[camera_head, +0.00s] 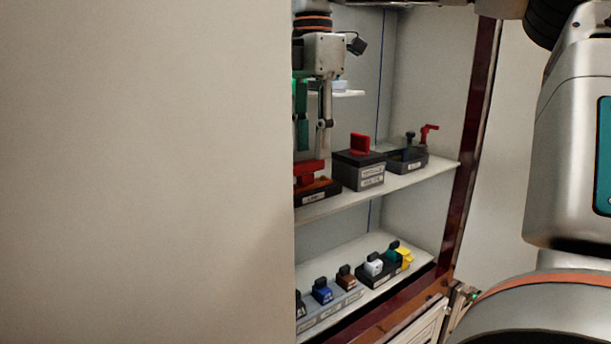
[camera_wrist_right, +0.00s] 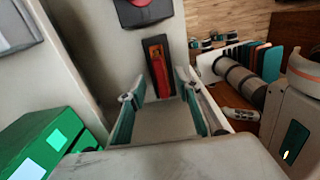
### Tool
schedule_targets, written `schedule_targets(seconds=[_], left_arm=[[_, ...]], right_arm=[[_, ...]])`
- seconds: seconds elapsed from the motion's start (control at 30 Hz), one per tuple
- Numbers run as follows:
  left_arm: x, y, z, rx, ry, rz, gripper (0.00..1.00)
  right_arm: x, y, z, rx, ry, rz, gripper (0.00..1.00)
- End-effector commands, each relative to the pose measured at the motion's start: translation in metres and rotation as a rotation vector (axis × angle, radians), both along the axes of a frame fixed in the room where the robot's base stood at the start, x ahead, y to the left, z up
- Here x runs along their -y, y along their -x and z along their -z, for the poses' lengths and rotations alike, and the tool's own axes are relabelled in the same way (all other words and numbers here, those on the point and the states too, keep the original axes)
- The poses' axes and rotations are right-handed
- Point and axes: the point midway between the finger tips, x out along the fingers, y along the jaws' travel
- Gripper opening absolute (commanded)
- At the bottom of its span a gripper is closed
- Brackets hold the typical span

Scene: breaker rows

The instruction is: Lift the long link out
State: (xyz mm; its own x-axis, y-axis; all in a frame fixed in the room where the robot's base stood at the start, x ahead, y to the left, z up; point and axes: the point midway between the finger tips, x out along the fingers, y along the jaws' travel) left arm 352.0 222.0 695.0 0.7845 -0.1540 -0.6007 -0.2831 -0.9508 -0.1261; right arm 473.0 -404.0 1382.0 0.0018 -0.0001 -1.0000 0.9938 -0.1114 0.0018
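A red link (camera_head: 311,171) sits on a dark base with a label on the upper shelf, partly hidden by the pale panel at left. In the right wrist view it is a long red piece (camera_wrist_right: 157,62) in a dark holder, ahead of the fingers. My right gripper (camera_head: 313,146) points down just above the link, partly hidden by the panel. In the wrist view its fingers (camera_wrist_right: 160,92) are spread to either side of the link's line with nothing visible between them. Contact with the link cannot be told. My left gripper is not in view.
A dark box with a red handle (camera_head: 360,145) and a dark block with a red lever (camera_head: 429,132) stand to the right on the same shelf. Several coloured small parts (camera_head: 374,266) line the lower shelf. A pale panel (camera_head: 150,170) blocks the left. A green box (camera_wrist_right: 40,145) is at left.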

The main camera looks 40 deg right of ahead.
Motion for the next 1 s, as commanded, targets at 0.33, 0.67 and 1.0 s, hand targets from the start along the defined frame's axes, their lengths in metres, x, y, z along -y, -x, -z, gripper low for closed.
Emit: schedule_targets(seconds=[0.33,0.67,1.0], left_arm=[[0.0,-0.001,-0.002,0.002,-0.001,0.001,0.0],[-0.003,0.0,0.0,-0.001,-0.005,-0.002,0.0],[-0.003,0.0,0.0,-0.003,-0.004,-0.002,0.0]], right_arm=[[-0.002,0.0,0.042,-0.002,-0.001,-0.001,0.33],[-0.002,-0.001,0.043,-0.001,0.0,-0.001,0.1],[-0.002,-0.001,0.042,-0.001,0.0,-0.001,0.0]])
